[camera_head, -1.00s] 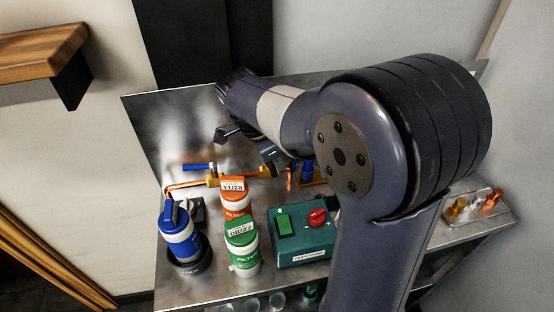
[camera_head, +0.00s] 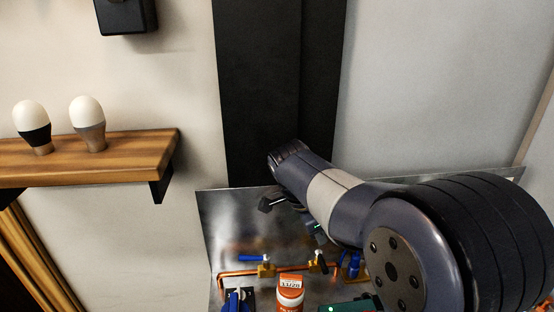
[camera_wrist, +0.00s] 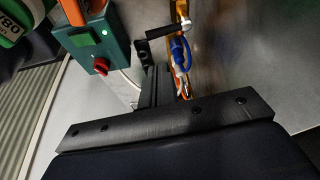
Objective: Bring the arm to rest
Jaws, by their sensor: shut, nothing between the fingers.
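My arm reaches in from the lower right in the head view, over the metal bench. Its wrist end lies left of the elbow, in front of the dark wall panel. My gripper (camera_wrist: 155,85) shows in the wrist view as a dark, narrow pair of fingers, shut and empty. It appears apart from the teal control box (camera_wrist: 98,45) with a red knob and from the blue-handled valve (camera_wrist: 180,52) beyond it.
A wooden shelf (camera_head: 120,165) with two white-topped bulbs (camera_head: 88,112) is on the left wall. A dark panel (camera_head: 275,90) stands behind the wrist.

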